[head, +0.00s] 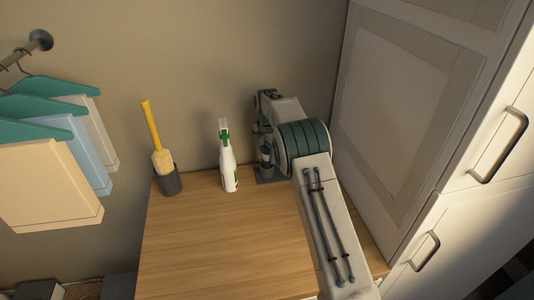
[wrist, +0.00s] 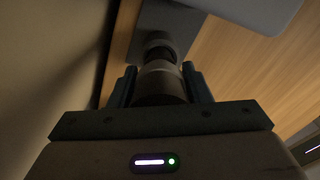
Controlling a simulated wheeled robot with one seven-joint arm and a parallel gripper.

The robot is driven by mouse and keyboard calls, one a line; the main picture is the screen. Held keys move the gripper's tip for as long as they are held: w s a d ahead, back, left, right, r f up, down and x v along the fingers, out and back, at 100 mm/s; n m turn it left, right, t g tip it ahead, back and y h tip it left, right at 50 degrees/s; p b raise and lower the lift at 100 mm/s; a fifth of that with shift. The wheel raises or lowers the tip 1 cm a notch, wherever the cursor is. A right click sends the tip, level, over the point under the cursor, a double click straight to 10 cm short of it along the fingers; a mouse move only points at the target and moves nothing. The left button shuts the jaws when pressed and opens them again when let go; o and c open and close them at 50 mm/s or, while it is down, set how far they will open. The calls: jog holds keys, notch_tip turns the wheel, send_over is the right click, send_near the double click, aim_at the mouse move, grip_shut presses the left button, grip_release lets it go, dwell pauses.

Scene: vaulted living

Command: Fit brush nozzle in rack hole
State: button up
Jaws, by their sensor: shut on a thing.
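The brush nozzle (wrist: 160,84) is a dark grey and brown cylinder. In the wrist view my gripper (wrist: 160,70) is shut on it, with one finger on each side. Beyond its far end is a grey piece (wrist: 150,38) that looks like the rack. In the head view my gripper (head: 264,130) is at the back of the wooden top, partly hidden by my arm. The grey rack (head: 268,179) stands below it on the wood. The nozzle's far end is close to the rack, but I cannot tell whether it is inside a hole.
A white and green spray bottle (head: 229,165) stands just left of the rack. A dark cup (head: 171,181) with a yellow-handled brush (head: 152,128) is further left. The wall is close behind, and a tall cabinet (head: 410,110) is at right. The front wooden top (head: 220,245) is clear.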

jog(key=shift+f, duration=0.5)
jog(key=o, duration=1.1)
jog(key=shift+c, duration=0.2)
notch_tip(320, 180, up, 14)
jog(key=shift+f+b, duration=0.25)
jog(key=shift+b, duration=0.45)
jog(key=shift+r, duration=0.15)
jog(key=shift+r, duration=0.1)
